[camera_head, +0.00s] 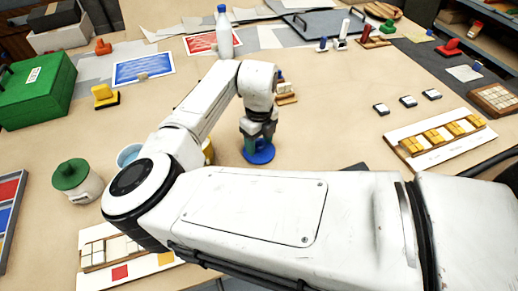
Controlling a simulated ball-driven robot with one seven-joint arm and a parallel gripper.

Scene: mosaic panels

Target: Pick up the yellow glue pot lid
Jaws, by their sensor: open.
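A yellow rounded piece (208,151) shows just right of my forearm, left of my gripper. My arm hides most of it, so I cannot tell whether it is the yellow glue pot lid. A white pot with a green lid (72,174) stands at the left. A light blue round thing (128,155) is partly hidden behind my arm. My gripper (258,138) points down, open, directly over a blue round lid-like disc (259,154). I cannot tell whether the fingers touch the disc.
A white bottle (223,38) stands behind my arm. A green box (38,88) and a yellow-handled block (104,96) are at the left. A tile panel (440,138) lies at the right, another (105,272) at the front left. Clear table lies right of my gripper.

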